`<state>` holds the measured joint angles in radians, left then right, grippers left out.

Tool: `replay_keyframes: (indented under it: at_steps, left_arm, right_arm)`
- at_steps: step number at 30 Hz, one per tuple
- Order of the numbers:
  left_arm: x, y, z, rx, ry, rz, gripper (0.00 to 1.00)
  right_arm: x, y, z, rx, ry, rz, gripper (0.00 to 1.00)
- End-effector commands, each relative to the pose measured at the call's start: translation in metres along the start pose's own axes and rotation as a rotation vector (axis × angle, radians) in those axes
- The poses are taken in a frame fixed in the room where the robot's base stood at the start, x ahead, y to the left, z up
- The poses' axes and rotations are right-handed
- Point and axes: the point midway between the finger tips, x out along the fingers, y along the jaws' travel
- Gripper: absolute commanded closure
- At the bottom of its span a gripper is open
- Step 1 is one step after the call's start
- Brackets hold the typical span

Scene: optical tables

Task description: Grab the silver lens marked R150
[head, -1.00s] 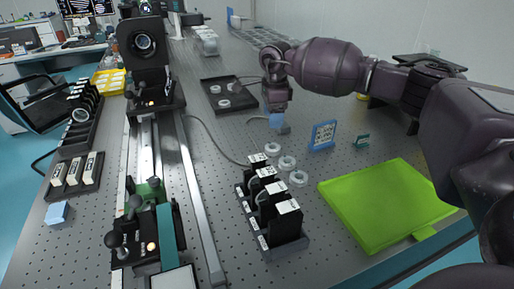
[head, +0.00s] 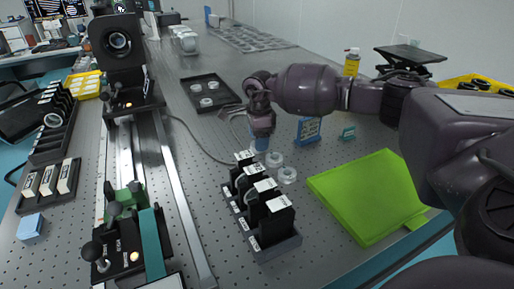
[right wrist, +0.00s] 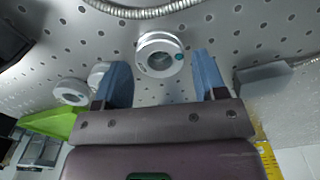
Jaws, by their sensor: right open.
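In the right wrist view a silver ring-shaped lens (right wrist: 161,55) with a teal dot lies on the table just beyond my fingertips, roughly in line with the gap between them. Its marking is too small to read. My right gripper (right wrist: 158,72) is open, with a blue finger on each side and nothing held. In the head view the right gripper (head: 260,143) points down beside the row of rings and seems to hide the farthest one. Two other silver rings (head: 275,159) (head: 287,174) show there, and also at left in the wrist view (right wrist: 72,92). My left gripper is not in view.
A black rack (head: 262,215) with labelled black plates stands nearest the rings. A green tray (head: 370,195) lies to the right, a blue framed plate (head: 308,130) behind it. A dark tray (head: 210,92) with small rings lies farther back. A cable crosses the table.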

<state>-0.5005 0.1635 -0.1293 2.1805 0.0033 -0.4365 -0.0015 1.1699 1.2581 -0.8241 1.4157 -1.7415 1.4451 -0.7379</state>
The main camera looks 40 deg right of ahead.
Motion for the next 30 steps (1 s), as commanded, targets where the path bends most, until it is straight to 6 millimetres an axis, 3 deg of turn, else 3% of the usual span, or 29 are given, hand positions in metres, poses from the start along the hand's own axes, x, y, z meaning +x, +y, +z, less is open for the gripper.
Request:
replay_keyframes:
  at_steps: [3,11,18,26,30]
  left_arm:
    - [0.002,0.0,0.003,0.001,-0.005,0.001,0.57]
    - [0.002,0.0,-0.006,0.001,0.013,0.002,0.57]
    - [0.002,0.0,-0.004,0.001,0.009,0.002,0.57]
    - [0.002,0.0,-0.001,0.001,0.002,0.001,0.57]
    - [0.001,0.0,-0.003,0.001,0.007,0.0,0.57]
  right_arm:
    - [0.016,0.0,0.0,0.0,0.002,0.004,0.35]
    - [0.016,0.0,0.0,0.0,0.0,-0.001,0.37]
    - [0.016,0.0,0.0,0.0,0.0,0.0,0.72]
    - [0.014,0.0,0.0,0.0,0.0,-0.001,0.72]
    - [0.001,-0.001,0.0,0.0,-0.003,-0.005,0.72]
